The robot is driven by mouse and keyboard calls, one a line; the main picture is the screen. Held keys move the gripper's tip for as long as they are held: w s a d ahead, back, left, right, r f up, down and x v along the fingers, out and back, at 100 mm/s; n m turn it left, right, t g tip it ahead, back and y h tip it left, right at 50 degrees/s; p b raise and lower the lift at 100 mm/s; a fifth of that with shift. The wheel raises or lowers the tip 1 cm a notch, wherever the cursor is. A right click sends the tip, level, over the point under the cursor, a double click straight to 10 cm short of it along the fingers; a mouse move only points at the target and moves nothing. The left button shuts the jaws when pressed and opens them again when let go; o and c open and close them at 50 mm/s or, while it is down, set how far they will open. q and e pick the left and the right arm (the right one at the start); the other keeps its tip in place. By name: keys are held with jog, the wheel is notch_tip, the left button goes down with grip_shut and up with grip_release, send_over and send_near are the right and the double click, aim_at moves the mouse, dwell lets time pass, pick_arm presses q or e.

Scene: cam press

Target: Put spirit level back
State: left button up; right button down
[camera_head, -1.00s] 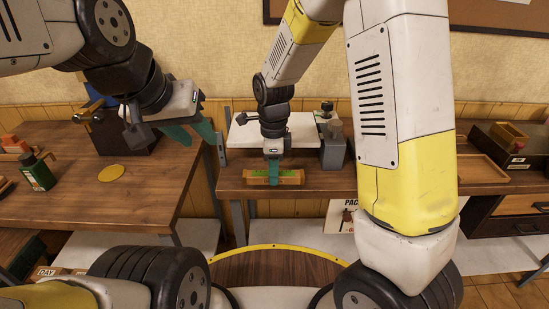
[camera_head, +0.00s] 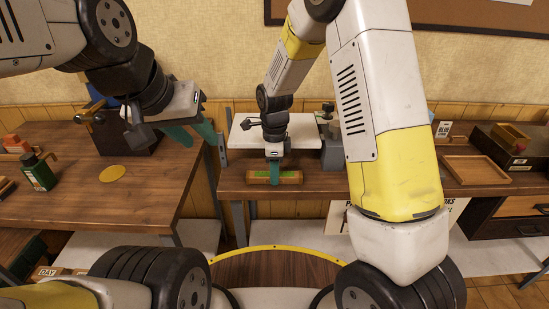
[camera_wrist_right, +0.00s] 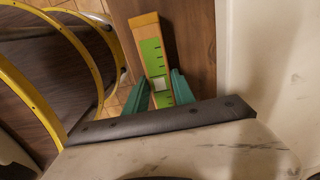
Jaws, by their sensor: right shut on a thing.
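The spirit level (camera_head: 290,178) is a wooden bar with green faces, lying level across the front of the middle table in the head view. My right gripper (camera_head: 274,182) is shut on it near its middle. In the right wrist view the spirit level (camera_wrist_right: 151,50) runs away between the two green fingers of my right gripper (camera_wrist_right: 160,90), with its pale vial window close to them. I cannot tell whether the level touches the table or is just above it. My left gripper (camera_head: 194,134) hangs over the gap beside the left table, its green fingers apart and empty.
A white board (camera_head: 300,134) and a grey block (camera_head: 333,154) stand behind the level. A wooden tray (camera_head: 476,170) is on the right. The left table (camera_head: 130,205) holds a green bottle (camera_head: 38,172) and a yellow disc (camera_head: 111,174). My yellow-rimmed base is in front.

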jog(key=c, duration=1.1)
grip_release()
jog(key=shift+o, duration=0.2)
notch_tip(320, 180, up, 12)
jog(key=s+d+r+n+t+y, duration=0.2)
jog(key=s+d+r+n, duration=0.6)
jog(key=d+r, duration=0.15)
jog(key=s+d+r+n+t, duration=0.2)
jog(key=s+n, duration=0.3)
jog(key=s, duration=0.1)
jog(key=s+d+r+n+t, duration=0.2)
jog(key=s+n, duration=0.3)
jog(key=shift+s+d+n, duration=0.3)
jog(key=shift+s+d, duration=0.05)
